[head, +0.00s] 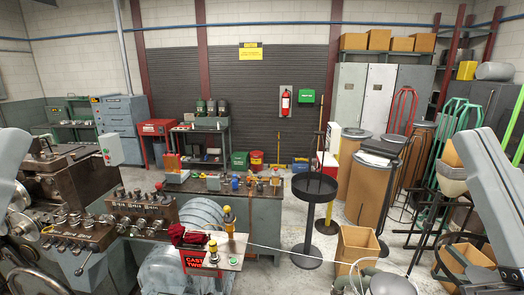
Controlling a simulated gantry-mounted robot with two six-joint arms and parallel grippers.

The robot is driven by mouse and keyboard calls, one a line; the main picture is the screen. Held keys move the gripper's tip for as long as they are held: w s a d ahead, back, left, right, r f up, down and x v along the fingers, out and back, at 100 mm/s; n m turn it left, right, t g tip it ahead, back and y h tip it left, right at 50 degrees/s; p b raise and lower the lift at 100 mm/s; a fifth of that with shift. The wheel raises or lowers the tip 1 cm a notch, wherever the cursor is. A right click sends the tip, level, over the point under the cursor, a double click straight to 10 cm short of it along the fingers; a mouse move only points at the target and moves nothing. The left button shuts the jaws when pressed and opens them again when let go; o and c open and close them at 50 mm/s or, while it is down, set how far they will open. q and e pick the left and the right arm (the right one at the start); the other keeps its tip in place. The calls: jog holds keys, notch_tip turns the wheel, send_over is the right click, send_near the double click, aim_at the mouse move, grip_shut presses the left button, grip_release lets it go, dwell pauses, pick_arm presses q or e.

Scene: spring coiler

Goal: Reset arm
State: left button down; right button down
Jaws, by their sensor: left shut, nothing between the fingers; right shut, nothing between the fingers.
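A grey link of my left arm (8,165) shows at the left edge. A larger grey link of my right arm (486,172) slants down at the right side. Neither gripper can be made out, so their fingers are out of the picture or hidden. The spring coiler (85,180) stands at the lower left, with a dark metal body and a row of knobs and levers on its front block (146,207).
A small control plate (238,247) with buttons, a red cloth (190,235) and a red sign (196,260) is in front. A black round tray stand (314,186) and a cardboard box (356,247) stand to the right. Grey floor (290,235) shows between.

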notch_tip(320, 180, up, 15)
jog(key=s+m+p, duration=0.2)
jog(key=m+p, duration=0.2)
jog(key=p, duration=1)
jog(key=shift+s+d+t+h, duration=0.15)
jog(key=shift+d+t+h, duration=0.15)
jog(key=shift+d+h, duration=0.15)
